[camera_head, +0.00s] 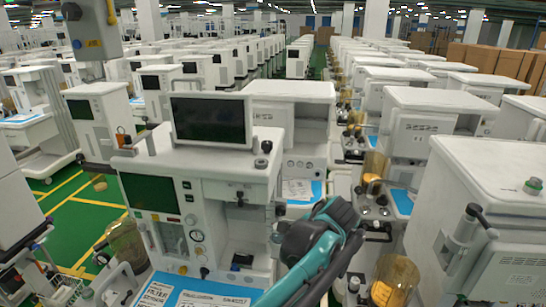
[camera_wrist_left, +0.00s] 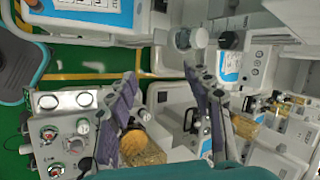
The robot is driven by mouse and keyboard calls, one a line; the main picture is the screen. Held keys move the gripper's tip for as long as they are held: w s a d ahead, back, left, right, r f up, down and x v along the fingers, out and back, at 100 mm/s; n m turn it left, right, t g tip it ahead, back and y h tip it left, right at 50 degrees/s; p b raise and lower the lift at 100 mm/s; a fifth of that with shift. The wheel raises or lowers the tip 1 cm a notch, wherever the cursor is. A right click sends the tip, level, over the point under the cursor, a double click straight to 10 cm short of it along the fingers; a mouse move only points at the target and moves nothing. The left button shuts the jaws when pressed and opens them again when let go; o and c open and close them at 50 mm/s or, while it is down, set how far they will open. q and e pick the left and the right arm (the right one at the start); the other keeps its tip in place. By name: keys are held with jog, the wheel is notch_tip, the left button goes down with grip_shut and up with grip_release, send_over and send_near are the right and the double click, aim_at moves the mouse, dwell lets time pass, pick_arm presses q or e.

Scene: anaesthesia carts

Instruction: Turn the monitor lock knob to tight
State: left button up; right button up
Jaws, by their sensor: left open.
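The monitor (camera_head: 210,120) stands on top of the white cart (camera_head: 160,160), its dark screen facing me. A small dark knob (camera_head: 266,146) sits at the right of the monitor on the cart top, with another dark part (camera_head: 261,163) just below it. I cannot tell how tight the knob is. My left gripper (camera_wrist_left: 160,74) is open in the left wrist view, with nothing held between its fingers. A grey round knob (camera_wrist_left: 183,39) and a dark round knob (camera_wrist_left: 228,40) appear beyond the fingertips; I cannot tell whether either is the lock knob. My right gripper is not visible.
A teal and dark arm of mine crosses the lower middle of the head view, right of the cart. An amber canister (camera_wrist_left: 142,150) shows between my left fingers, farther off. Other carts (camera_head: 440,110) stand close on the right. Green floor (camera_head: 85,215) is open at left.

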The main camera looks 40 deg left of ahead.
pick_arm(q)
jog(key=w+a+r+m+g+h+p, duration=0.1)
jog(key=w+a+r+p, duration=0.25)
jog(key=r, duration=0.25)
jog(key=w+a+r+g+p, duration=0.1)
jog(key=w+a+r+p, duration=0.15)
jog(key=w+r, duration=0.3)
notch_tip(320, 180, up, 17)
jog(key=m+g+h+p, duration=0.1)
jog(key=m+h+p, duration=0.35)
jog(key=p, duration=1.25)
send_over(267, 142)
jog(key=shift+w+n+h, duration=0.2)
jog(key=shift+n+h, duration=0.05)
jog(key=shift+h, duration=0.1)
jog(key=shift+s+a+g, duration=0.15)
jog(key=shift+g, duration=0.15)
notch_tip(267, 142, down, 6)
jog(key=shift+r+b, duration=0.1)
jog(key=shift+b, duration=0.85)
jog(key=shift+f, duration=1.05)
jog(key=c, duration=1.2)
jog(key=shift+o, duration=0.2)
